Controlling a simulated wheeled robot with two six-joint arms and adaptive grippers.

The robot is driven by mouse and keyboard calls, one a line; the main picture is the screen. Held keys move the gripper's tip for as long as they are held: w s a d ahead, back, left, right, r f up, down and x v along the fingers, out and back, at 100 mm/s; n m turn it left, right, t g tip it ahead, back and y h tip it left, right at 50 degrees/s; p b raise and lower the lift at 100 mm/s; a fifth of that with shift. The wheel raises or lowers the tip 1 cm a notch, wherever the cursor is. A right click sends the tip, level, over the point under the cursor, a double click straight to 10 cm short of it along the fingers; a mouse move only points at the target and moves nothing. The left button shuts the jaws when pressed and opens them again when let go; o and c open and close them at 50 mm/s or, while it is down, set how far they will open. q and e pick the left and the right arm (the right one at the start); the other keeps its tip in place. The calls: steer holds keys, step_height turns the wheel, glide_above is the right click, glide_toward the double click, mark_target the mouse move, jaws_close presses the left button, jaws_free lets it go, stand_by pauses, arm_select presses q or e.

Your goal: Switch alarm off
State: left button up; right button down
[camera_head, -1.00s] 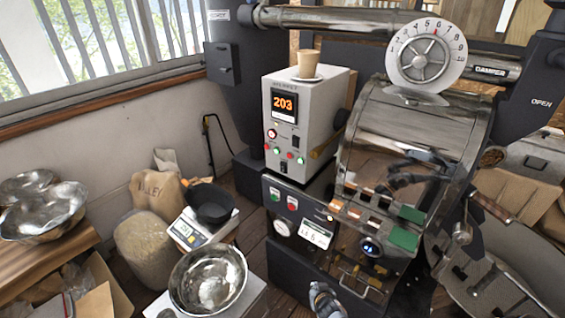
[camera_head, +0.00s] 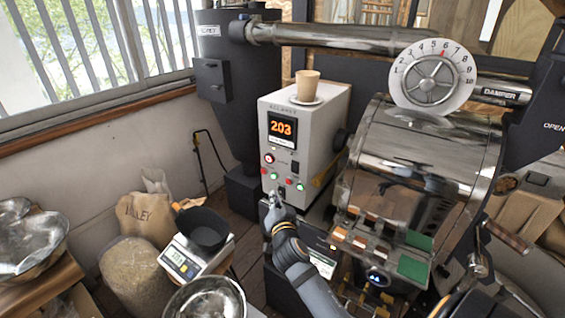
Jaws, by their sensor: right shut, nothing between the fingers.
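The white control box (camera_head: 303,132) stands in the middle, with an orange "203" display (camera_head: 282,127) on its front. I cannot read which control is the alarm's. My right gripper (camera_head: 274,198) is shut and empty. Its tips are at the lower edge of the box front, just under the lights, and cover the spot where a small black switch showed earlier. I cannot tell whether they touch it. My left gripper is not in view.
A paper cup (camera_head: 307,85) on a saucer stands on the box. The roaster drum (camera_head: 424,140) and damper dial (camera_head: 433,78) are to the right. A scale (camera_head: 180,262) with a black bowl (camera_head: 202,229), sacks (camera_head: 146,218) and metal bowls (camera_head: 208,301) are to the left.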

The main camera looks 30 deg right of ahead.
mark_target(294, 168)
steer(key=shift+w+a+r+t, duration=0.15)
steer(key=shift+r+t, duration=0.15)
steer(key=shift+r, duration=1.05)
steer(key=shift+w+d+r+p, duration=0.2)
steer(key=shift+w+d, duration=0.4)
steer(key=shift+d, duration=0.75)
steer(key=shift+w+d+r+p, duration=0.2)
steer(key=shift+w+d, duration=0.35)
steer(key=shift+d, duration=0.85)
steer(key=shift+w+d+r+p, duration=0.1)
steer(key=shift+w+d+p, duration=0.35)
steer(key=shift+d, duration=0.9)
steer(key=shift+w, duration=0.15)
steer(key=shift+w+d+b, duration=0.15)
steer(key=shift+d+b, duration=0.15)
steer(key=shift+d, duration=0.05)
steer(key=shift+w+d+r, duration=0.1)
steer(key=shift+d, duration=0.2)
steer(key=shift+a, duration=0.1)
